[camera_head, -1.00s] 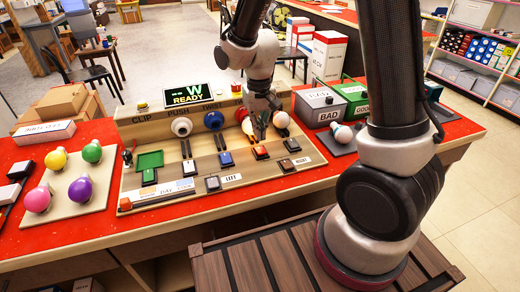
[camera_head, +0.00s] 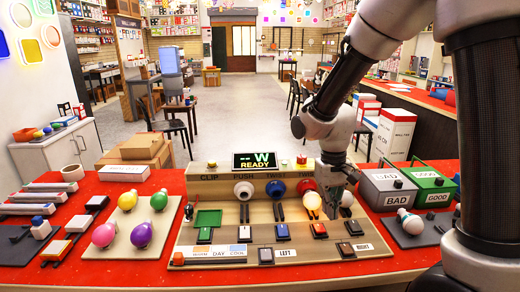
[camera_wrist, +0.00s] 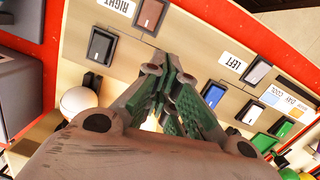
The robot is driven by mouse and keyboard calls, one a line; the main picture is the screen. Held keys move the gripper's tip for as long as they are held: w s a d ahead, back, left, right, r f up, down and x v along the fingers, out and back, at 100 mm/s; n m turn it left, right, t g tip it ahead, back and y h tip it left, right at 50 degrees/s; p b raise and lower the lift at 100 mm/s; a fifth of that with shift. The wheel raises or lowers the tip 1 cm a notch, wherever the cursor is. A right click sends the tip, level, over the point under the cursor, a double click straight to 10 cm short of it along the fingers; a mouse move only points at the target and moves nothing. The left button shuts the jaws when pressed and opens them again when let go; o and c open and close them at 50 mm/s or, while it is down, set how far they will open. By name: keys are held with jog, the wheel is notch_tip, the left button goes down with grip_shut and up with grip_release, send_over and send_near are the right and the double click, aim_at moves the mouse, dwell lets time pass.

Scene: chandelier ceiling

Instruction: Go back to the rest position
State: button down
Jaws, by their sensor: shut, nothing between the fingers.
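My gripper (camera_head: 334,208) is shut and empty. It hangs over the right part of the wooden test panel (camera_head: 220,258), beside a glowing bulb (camera_head: 313,201) and in front of a white bulb (camera_head: 347,198). In the wrist view, the closed fingertips (camera_wrist: 168,68) point across the panel, with switches around them. The white bulb (camera_wrist: 78,101) lies left of the fingers there. I cannot tell whether the fingers touch the panel. My arm reaches in from the right side of the head view.
BAD (camera_head: 388,190) and GOOD (camera_head: 433,187) bins stand right of the panel. A bulb lies on a dark mat (camera_head: 412,236) before them. Left is a board (camera_head: 123,244) with several coloured bulbs. The sign (camera_head: 255,161) reads "-- W READY".

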jog(key=s+d+r+t, duration=0.3)
jog(key=s+d+r, duration=0.3)
jog(key=r, duration=0.3)
jog(key=s+d+r+m+t, duration=0.1)
jog(key=s+d+r+t, duration=0.1)
jog(key=s+d+r, duration=0.5)
notch_tip(320, 180, up, 2)
jog(key=s, duration=0.2)
jog(key=shift+s+d+m+t+y, duration=0.3)
jog(key=shift+t, duration=0.1)
